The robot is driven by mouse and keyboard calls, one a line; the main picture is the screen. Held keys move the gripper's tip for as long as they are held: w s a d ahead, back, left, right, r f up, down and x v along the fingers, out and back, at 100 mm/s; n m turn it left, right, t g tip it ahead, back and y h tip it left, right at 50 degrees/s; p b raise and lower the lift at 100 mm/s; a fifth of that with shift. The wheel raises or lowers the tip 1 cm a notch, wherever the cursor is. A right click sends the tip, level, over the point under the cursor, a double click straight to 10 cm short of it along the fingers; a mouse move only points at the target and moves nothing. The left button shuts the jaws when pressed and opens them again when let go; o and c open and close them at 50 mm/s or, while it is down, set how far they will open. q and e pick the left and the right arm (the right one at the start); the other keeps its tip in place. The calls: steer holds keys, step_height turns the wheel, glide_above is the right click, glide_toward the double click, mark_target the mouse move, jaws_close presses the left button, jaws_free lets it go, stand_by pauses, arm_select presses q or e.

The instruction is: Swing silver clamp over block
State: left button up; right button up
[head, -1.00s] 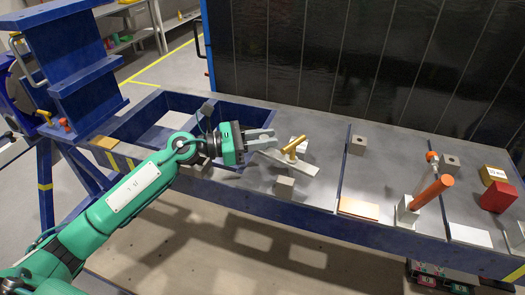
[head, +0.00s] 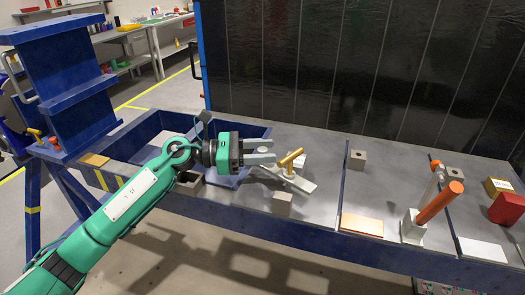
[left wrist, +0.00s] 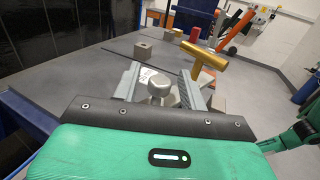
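The silver clamp (head: 296,181) is a flat bar with a gold T-shaped handle (head: 291,158), at the middle of the bench in the head view. Its gold handle (left wrist: 207,58) also shows in the left wrist view. A grey block (head: 283,203) stands at the bench's front side, just in front of the bar. My left gripper (head: 273,151) is open at the bar's left end. In the left wrist view, a rounded silver knob (left wrist: 160,86) lies between my left fingers (left wrist: 158,84), with gaps visible beside it.
An orange-handled clamp (head: 440,202) stands on the right, near a red block (head: 506,209) and a yellow box (head: 497,187). Another grey block (head: 357,159) sits farther back. A blue-walled opening (head: 150,130) lies left of the clamp. A dark panel (head: 360,70) rises behind the bench.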

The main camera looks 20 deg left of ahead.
arm_select(q)
steer(key=shift+a, duration=0.15)
arm_select(e)
steer(key=shift+f, duration=0.1)
arm_select(q)
steer(key=shift+s+a+f, duration=0.1)
steer(key=shift+s+a, duration=0.05)
steer(key=shift+a, duration=0.15)
steer(key=b+v, duration=0.4)
steer(key=v, duration=0.9)
arm_select(e)
steer(key=w+a+r, duration=0.3)
steer(key=w+r, duration=0.4)
steer(key=w, duration=0.1)
steer(key=shift+w, duration=0.2)
